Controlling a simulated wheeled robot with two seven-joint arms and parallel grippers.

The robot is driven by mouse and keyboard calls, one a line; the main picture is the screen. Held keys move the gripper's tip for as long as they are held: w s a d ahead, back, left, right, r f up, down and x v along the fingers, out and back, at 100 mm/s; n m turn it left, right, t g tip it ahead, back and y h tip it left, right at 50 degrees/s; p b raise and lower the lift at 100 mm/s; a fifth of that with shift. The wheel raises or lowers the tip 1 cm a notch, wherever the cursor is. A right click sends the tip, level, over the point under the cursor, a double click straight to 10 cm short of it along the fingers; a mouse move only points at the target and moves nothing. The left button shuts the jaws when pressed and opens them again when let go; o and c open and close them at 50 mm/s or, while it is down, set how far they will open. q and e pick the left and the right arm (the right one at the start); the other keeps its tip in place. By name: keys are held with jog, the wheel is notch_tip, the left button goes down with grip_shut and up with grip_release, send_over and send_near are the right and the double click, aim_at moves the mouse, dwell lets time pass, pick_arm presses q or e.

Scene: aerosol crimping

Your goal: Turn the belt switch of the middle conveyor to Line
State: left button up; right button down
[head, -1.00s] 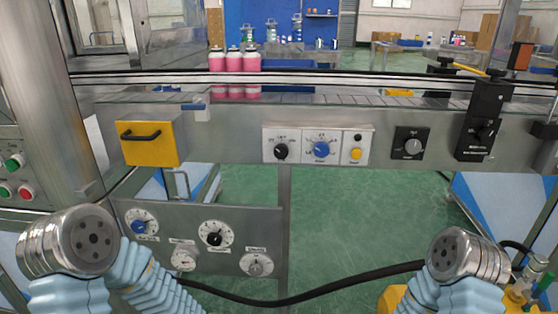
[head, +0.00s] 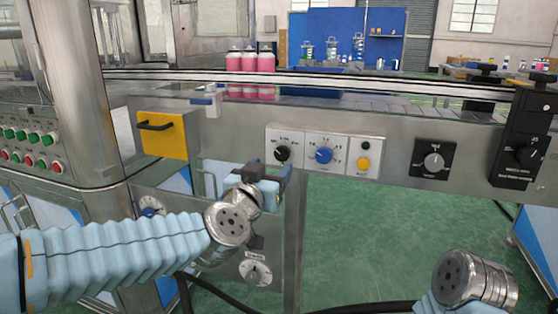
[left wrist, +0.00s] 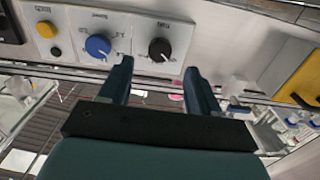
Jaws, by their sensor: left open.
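A white control panel on the conveyor's front carries a black rotary switch (head: 282,153), a blue knob (head: 324,155) and a yellow button (head: 363,163). Their labels are too small to read. My left gripper (head: 268,176) is open and empty, just below and left of the panel. In the left wrist view, turned upside down, the black switch (left wrist: 160,50) lies ahead between the fingertips (left wrist: 157,70), apart from them. The blue knob (left wrist: 98,46) is beside the left finger's tip. My right gripper is out of view; only part of that arm shows at lower right.
A yellow box with a black handle (head: 163,135) sits left of the panel. A separate black knob (head: 433,161) and a black bracket (head: 524,145) are to the right. Pink cans (head: 250,61) stand on the conveyor. A lower dial plate is partly hidden behind my left arm.

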aim_at(281, 156)
pick_arm(q)
jog(key=x, duration=0.6)
jog(key=shift+w, duration=0.25)
jog(key=c, duration=1)
